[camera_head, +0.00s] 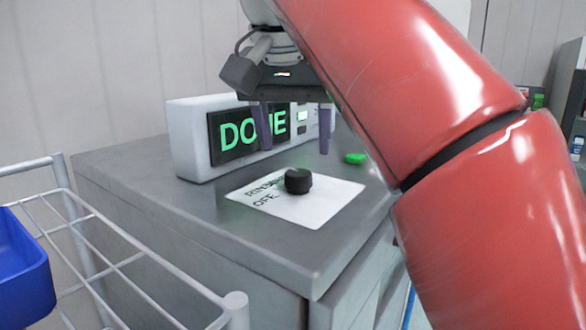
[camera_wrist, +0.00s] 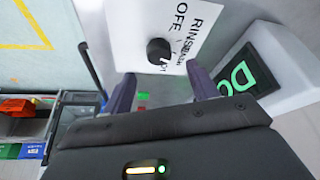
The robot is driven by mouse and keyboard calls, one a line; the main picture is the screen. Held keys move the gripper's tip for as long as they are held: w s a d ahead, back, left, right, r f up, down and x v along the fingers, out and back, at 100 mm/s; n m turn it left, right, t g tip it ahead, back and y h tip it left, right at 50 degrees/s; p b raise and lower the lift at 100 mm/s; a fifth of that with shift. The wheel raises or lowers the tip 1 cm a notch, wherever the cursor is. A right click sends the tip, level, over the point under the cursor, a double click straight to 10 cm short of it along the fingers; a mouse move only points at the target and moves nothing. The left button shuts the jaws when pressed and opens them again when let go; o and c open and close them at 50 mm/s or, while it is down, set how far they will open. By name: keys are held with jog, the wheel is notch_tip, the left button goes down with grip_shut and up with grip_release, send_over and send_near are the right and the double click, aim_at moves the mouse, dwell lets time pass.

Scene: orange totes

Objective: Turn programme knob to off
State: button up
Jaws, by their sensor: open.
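The black round programme knob (camera_head: 298,181) stands on a white label plate (camera_head: 318,207) on top of a grey cabinet (camera_head: 240,228). The plate reads "OFF" and "RINSE", with other words partly hidden. In the wrist view the knob (camera_wrist: 158,49) has a pale mark on its lower right side, away from "OFF". My gripper (camera_head: 294,150) is open and empty, its two purple fingers pointing down above and behind the knob. In the wrist view the gripper (camera_wrist: 160,80) has its fingers apart, with the knob beyond the gap between them.
A white box (camera_head: 188,140) with a green display reading "DONE", partly covered by a finger, stands behind the plate. A green button (camera_head: 355,158) is at the right. A wire cart (camera_head: 110,262) with a blue bin (camera_head: 22,268) stands at the left.

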aim_at(298, 172)
jog(key=b+x, duration=0.2)
jog(key=x, duration=0.3)
jog(key=shift+f, duration=0.25)
jog(key=c, duration=1)
